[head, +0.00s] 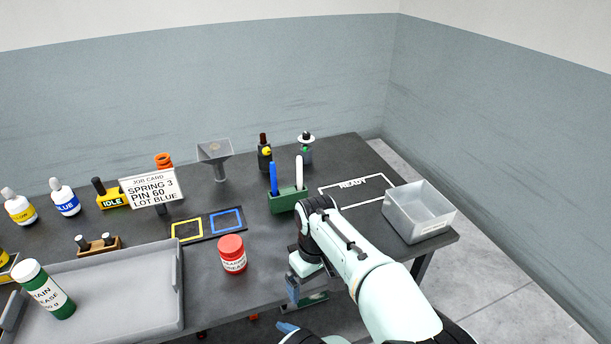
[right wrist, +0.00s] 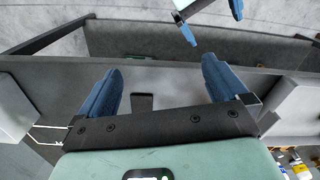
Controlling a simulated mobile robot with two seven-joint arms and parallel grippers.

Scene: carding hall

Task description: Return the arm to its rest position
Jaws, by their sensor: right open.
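My right arm reaches in from the bottom right in the head view. Its gripper (head: 293,289) hangs just off the table's front edge, partly hidden by its own wrist. In the right wrist view the right gripper (right wrist: 161,68) is open, its two blue fingers wide apart with nothing between them. Blue fingertips of another gripper, apparently my left one (right wrist: 212,22), show at the top of that view.
The dark table (head: 345,158) carries a clear bin (head: 418,212) at right, a green pen holder (head: 289,200), a job card (head: 151,188), a grey tray (head: 110,290) and several bottles at left. The white READY outline (head: 350,184) is empty. Floor (head: 500,270) is open at right.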

